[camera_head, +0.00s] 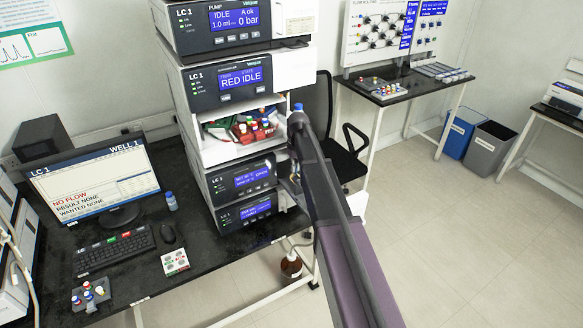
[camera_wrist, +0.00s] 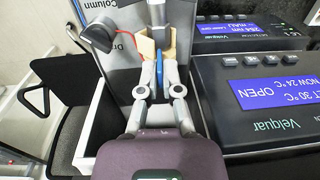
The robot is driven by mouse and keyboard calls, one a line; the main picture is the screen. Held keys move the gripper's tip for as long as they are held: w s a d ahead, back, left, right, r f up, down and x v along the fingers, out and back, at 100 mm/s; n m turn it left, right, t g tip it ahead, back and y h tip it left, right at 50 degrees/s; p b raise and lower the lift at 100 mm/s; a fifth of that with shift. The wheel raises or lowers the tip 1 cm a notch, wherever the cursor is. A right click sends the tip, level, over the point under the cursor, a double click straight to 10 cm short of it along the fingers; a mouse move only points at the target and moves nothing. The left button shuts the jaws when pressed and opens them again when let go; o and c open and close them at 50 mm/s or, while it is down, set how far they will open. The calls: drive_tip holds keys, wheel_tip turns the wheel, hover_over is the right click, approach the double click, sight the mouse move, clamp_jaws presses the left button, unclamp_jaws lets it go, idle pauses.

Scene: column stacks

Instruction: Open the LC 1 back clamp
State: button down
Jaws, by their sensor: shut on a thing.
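The LC 1 column module (camera_head: 241,180) is in the instrument stack, and its screen reads SET 30 °C, NOW 24 °C, OPEN in the wrist view (camera_wrist: 268,96). Beside it is a grey panel marked "Column" (camera_wrist: 108,28). My gripper (camera_wrist: 158,52) is at this panel, its fingers closed around a small clamp part with a blue strip (camera_wrist: 160,70). Pale tan blocks (camera_wrist: 147,48) sit at the fingertips. The fingers hide much of the clamp, and I cannot tell how far it is open. In the head view my arm hides the grip.
A red wire (camera_wrist: 125,34) and a dark knob (camera_wrist: 97,38) are left of my fingers. The detector (camera_wrist: 250,32) is beyond the module. A black chair (camera_head: 338,125) stands behind my arm. A brown bottle (camera_head: 291,265) is under the bench.

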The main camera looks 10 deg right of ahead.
drive_tip(key=y, duration=0.1)
drive_tip(key=d+y+b, duration=0.1)
drive_tip(key=g, duration=0.1)
drive_tip(key=shift+w+d+f+y, duration=0.25)
drive_tip(key=shift+f+y, duration=0.1)
drive_tip(key=shift+y, duration=0.05)
drive_tip(key=y+b, duration=0.1)
drive_tip(key=d+y+b, duration=0.1)
drive_tip(key=shift+w+f+g+b, duration=0.15)
drive_tip(key=shift+f+g+b, duration=0.25)
drive_tip(key=y+b, duration=0.2)
drive_tip(key=shift+d+f+g+y+b, duration=0.2)
drive_tip(key=shift+d+g+y+b, duration=0.1)
drive_tip(key=shift+y, duration=0.3)
drive_tip(key=shift+r+b, duration=0.1)
drive_tip(key=shift+b, duration=0.2)
drive_tip(key=c, duration=0.8)
unclamp_jaws()
drive_tip(key=shift+w, duration=0.1)
drive_tip(key=shift+w+d, duration=0.1)
